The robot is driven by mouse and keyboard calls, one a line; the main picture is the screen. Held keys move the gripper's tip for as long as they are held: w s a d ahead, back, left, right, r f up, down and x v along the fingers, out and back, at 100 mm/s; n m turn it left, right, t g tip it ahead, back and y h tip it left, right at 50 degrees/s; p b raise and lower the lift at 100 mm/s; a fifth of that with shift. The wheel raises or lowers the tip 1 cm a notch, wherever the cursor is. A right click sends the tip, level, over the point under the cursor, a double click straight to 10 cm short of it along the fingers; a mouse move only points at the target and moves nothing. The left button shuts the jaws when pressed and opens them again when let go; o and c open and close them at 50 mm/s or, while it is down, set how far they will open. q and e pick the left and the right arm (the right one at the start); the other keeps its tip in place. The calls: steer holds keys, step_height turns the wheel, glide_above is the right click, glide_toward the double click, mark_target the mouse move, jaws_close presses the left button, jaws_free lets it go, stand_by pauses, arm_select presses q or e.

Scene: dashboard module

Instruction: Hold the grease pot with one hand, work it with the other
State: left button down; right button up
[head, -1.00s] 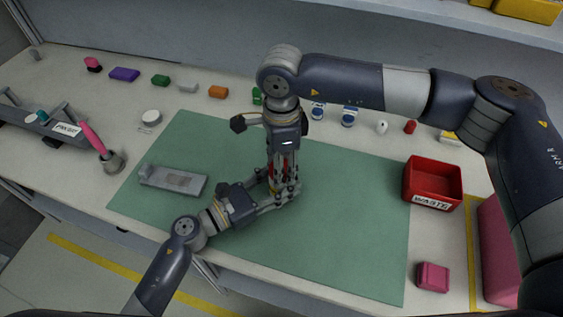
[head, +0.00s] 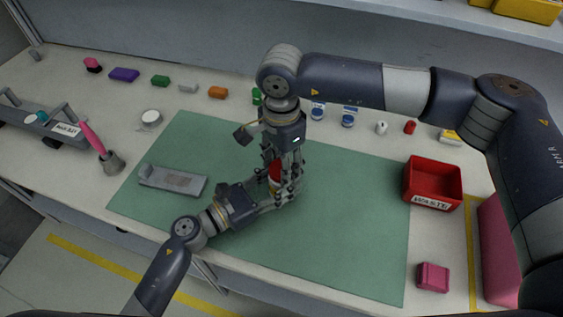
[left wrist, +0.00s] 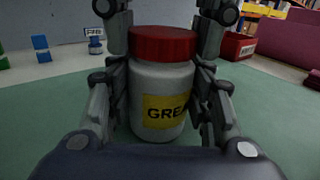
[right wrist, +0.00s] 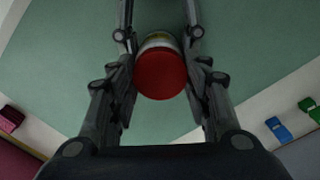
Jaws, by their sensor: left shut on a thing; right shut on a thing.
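The grease pot (head: 275,184) is a white jar with a red lid and a yellow label, upright on the green mat. The left wrist view shows its body and label (left wrist: 163,107) close up. My left gripper (head: 281,191) is shut around the white body from the side. My right gripper (head: 281,168) comes down from above and is shut on the red lid (right wrist: 161,75). The lid sits on the jar. Fingers hide part of the pot in the head view.
A grey tray (head: 172,181) lies left on the green mat (head: 340,225). A red waste bin (head: 433,184) stands right, with a pink box (head: 432,277) nearer the front. A brush in a holder (head: 111,164) is at left. Several small items line the back. The mat's right part is clear.

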steer(key=shift+r, duration=0.1)
steer(key=shift+r, duration=1)
steer(key=shift+r, duration=2)
arm_select(q)
steer(key=c, duration=0.7)
jaws_free()
